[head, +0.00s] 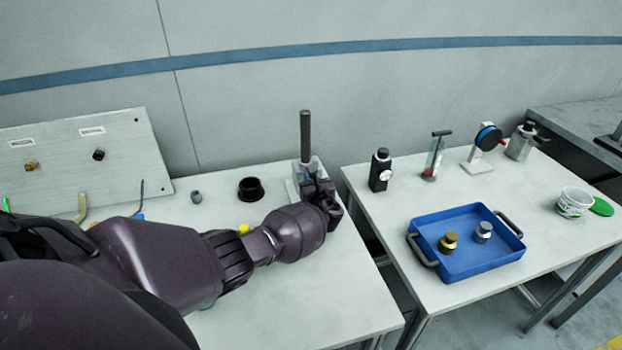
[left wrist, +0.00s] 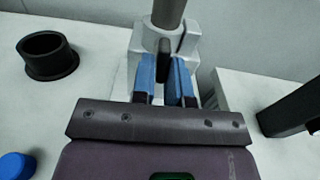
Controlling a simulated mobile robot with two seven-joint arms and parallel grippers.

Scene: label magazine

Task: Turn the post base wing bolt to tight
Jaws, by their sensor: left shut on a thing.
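The post (head: 306,137) is a dark upright rod in a light grey base (head: 292,187) near the right edge of the left table. In the left wrist view the post (left wrist: 168,12) rises from the grey base (left wrist: 139,45). My left gripper (head: 312,183) is at the front of the base. In the left wrist view its blue-padded fingers (left wrist: 166,72) are closed about a dark, thin upright piece, the wing bolt (left wrist: 164,58). The bolt's lower part is hidden between the fingers. In the head view the bolt is hidden by my gripper. My right gripper is not in view.
A black ring-shaped cup (head: 251,190) and a small grey piece (head: 196,197) stand left of the base. A panel (head: 130,150) leans at the back left. Across a gap, the right table holds a blue tray (head: 465,262) and a black gauge block (head: 379,172).

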